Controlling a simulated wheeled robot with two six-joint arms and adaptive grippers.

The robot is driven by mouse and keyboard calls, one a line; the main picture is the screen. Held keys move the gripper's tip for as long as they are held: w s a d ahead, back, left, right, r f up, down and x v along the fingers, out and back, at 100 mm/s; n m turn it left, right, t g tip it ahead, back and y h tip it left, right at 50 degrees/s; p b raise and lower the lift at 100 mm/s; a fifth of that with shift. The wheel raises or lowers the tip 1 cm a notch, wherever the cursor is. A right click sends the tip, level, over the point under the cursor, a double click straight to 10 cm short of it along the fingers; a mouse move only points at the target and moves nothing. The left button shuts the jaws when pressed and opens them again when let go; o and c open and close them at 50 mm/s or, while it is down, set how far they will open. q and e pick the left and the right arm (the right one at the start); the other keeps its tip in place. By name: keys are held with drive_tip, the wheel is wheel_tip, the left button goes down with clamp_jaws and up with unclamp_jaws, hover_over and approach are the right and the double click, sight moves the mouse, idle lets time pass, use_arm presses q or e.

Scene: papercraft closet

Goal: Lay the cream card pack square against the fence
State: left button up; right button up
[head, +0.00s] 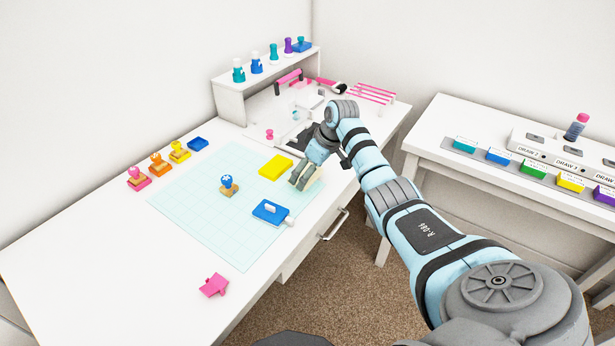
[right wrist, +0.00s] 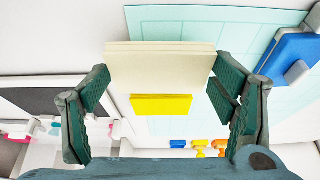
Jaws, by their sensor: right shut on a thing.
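The cream card pack (right wrist: 160,62) is a thick pale slab. In the right wrist view it sits between the fingers of my right gripper (right wrist: 162,78), which is shut on it by its side edges. In the head view the right gripper (head: 304,182) is over the right edge of the mat, beside the yellow block, and the pack is mostly hidden by the fingers. A dark grey board (head: 299,137) with pale edging lies behind the gripper; it also shows at left in the right wrist view (right wrist: 40,97). I cannot clearly make out the fence. My left gripper is not in view.
A yellow block (head: 276,167), a blue stamp-like block (head: 270,212) and a wooden stamp (head: 229,187) rest on the pale cutting mat (head: 190,205). Several stamps stand at left. A pink piece (head: 214,285) lies in front. A shelf (head: 268,70) stands behind.

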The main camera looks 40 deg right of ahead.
use_arm(q)
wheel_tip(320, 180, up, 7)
drive_tip(key=p, duration=0.6)
drive_tip(key=shift+p, duration=0.35)
use_arm(e)
wheel_tip(320, 180, up, 21)
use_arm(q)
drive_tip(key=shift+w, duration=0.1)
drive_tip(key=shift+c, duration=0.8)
use_arm(e)
drive_tip(key=shift+w, duration=0.1)
